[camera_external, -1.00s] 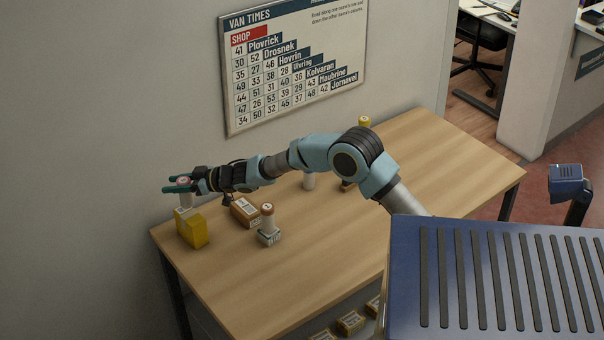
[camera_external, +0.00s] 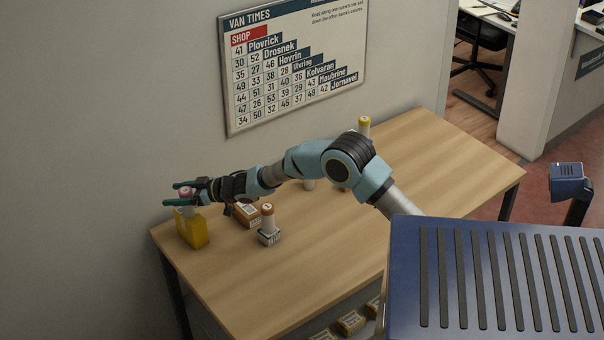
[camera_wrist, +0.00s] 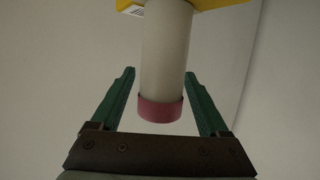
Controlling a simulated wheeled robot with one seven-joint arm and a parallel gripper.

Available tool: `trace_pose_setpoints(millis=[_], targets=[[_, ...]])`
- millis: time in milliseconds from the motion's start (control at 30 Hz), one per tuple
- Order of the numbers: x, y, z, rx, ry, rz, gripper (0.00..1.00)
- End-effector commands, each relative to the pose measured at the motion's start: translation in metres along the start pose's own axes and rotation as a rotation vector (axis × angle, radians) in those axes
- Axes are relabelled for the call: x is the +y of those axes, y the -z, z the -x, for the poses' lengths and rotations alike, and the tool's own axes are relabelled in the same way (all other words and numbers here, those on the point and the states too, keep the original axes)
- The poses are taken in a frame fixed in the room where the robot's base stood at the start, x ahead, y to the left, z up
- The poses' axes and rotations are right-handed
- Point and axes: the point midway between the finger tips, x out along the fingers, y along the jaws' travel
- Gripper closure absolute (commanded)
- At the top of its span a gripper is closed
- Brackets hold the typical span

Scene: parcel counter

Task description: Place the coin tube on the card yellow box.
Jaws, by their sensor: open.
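The coin tube, white with a pink cap, stands upright on the yellow box (camera_external: 192,233) at the left end of the table. Its pink cap (camera_external: 187,191) shows between my fingers in the external view. In the wrist view the tube (camera_wrist: 165,58) runs between the fingers, with its pink cap (camera_wrist: 160,108) nearest the palm and part of the yellow box (camera_wrist: 205,4) at the top edge. My gripper (camera_external: 178,194) is open around the tube's upper part, with gaps on both sides in the wrist view (camera_wrist: 160,75).
A yellow-capped tube (camera_external: 364,125) stands at the back. The table's front middle (camera_external: 300,270) is clear.

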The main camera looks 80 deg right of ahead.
Motion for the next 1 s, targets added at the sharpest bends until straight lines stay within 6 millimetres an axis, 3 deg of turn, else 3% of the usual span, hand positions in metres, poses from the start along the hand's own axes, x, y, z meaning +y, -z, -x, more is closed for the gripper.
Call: trace_pose_setpoints(millis=[267, 800, 1000], targets=[[0.001, 0.003, 0.006, 0.001, -0.001, 0.0, 0.22], [0.001, 0.002, 0.101, 0.002, -0.002, 0.0, 0.22], [0.0, 0.002, 0.118, 0.001, 0.0, 0.0, 0.22]])
